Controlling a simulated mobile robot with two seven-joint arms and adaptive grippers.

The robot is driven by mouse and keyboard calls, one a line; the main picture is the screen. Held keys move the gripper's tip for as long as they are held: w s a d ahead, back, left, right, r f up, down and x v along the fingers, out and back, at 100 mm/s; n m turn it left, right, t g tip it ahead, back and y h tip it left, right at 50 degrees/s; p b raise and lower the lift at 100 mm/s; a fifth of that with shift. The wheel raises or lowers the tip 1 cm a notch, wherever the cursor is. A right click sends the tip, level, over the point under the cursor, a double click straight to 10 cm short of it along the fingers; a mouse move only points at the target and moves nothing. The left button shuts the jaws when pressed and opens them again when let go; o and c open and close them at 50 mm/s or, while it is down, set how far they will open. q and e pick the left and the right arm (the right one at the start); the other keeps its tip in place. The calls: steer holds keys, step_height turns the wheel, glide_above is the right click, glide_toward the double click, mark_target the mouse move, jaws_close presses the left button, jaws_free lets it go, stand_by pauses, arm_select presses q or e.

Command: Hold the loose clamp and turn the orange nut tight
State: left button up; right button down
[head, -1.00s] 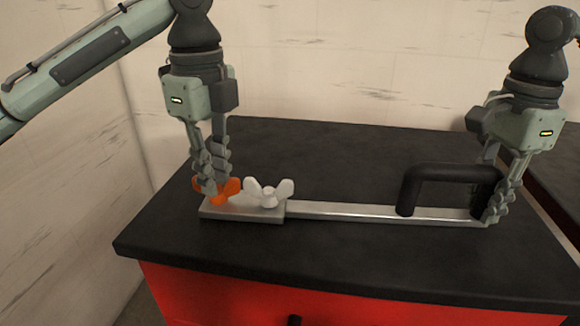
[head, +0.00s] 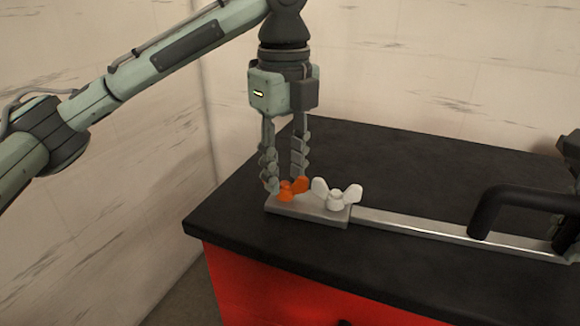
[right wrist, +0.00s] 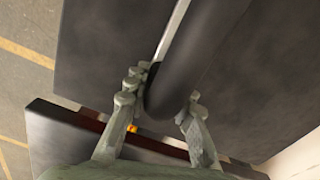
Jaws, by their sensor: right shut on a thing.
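The clamp is a flat metal bar (head: 420,227) with a thicker plate at its left end and a black handle (head: 505,198) at its right. The orange wing nut (head: 287,192) sits on the plate, with a white wing nut (head: 336,197) to its right. My left gripper (head: 285,184) points down over the orange nut. Its fingers are apart, on either side of the nut, and one partly hides it. My right gripper (right wrist: 161,104) is shut on the clamp at its handle end. The handle (right wrist: 193,55) also shows in the right wrist view. In the head view, my right gripper is mostly cut off.
The clamp lies on a black worktop (head: 400,160) above a red cabinet (head: 250,280). A pale wall (head: 440,70) stands behind. The worktop behind the bar is clear.

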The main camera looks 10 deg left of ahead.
mark_target(285, 184)
arm_select(q)
step_height(285, 184, up, 12)
stand_by(0.6)
arm_select(e)
steer(key=c, duration=1.2)
jaws_free()
